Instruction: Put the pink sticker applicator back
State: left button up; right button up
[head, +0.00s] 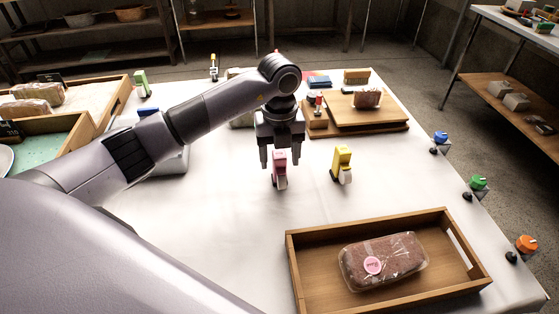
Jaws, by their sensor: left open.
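The pink sticker applicator (279,168) stands upright on the white tabletop near the middle of the head view. My left gripper (281,160) is directly above it and points down. Its jaws are open, with one finger to each side of the applicator's top; I cannot tell whether they touch it. A yellow applicator (342,163) stands a little to the right. A wrapped loaf (385,261) with a round pink sticker lies in the wooden tray (317,287) at the front right. My right gripper is not in view.
Wooden boards (340,121) with a small loaf stand behind the gripper. Blue (441,138), green (478,183) and orange (526,244) knobbed items line the right table edge. A green applicator (141,83) stands at the back left by wooden crates. White tabletop lies clear left of the tray.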

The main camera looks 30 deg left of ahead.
pick_arm(q)
notch_tip(320, 180, up, 10)
dwell(0.3)
jog(key=shift+s+f, duration=0.1)
dwell(0.4)
